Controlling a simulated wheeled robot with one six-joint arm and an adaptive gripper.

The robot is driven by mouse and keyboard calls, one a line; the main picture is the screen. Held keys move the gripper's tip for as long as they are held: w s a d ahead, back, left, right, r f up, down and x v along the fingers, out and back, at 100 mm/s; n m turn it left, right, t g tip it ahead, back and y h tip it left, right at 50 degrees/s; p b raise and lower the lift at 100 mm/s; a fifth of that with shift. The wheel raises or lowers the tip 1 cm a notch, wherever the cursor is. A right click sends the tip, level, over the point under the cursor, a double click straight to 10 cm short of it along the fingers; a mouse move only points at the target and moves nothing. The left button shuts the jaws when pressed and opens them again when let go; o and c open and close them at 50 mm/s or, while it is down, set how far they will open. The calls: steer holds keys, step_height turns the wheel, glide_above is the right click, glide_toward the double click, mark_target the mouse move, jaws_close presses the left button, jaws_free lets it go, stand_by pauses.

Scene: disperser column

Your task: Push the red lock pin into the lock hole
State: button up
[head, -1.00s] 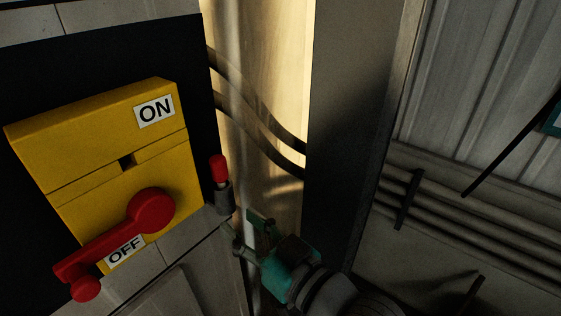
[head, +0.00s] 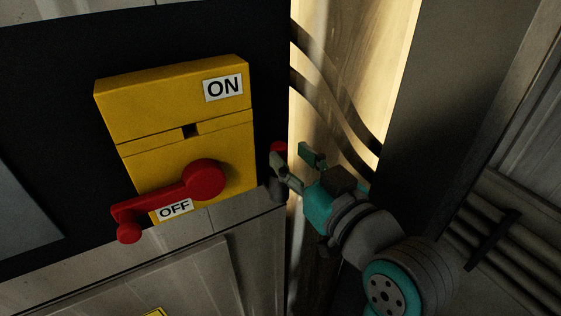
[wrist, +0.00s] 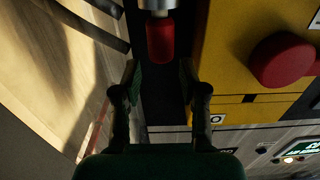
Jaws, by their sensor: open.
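In the wrist view the red pin (wrist: 160,42) joins a metallic piece at the top edge. My gripper (head: 293,162) is open at the pin; one finger partly covers it in the head view. In the wrist view my open fingers (wrist: 159,76) are spread to either side, just short of the red end. I cannot tell whether they touch it. A small dark square hole (head: 190,131), possibly the lock hole, shows in the box face.
The red rotary handle (head: 170,192) points lower left toward the OFF label (head: 175,210); the ON label (head: 222,88) is above. A dark post (head: 430,100) and black cables (head: 330,95) stand right of the box, near my arm.

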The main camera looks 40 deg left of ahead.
mark_target(284, 149)
steer(key=x, duration=0.4)
steer(key=shift+w+a, duration=0.1)
steer(key=shift+a, duration=0.3)
jaws_close()
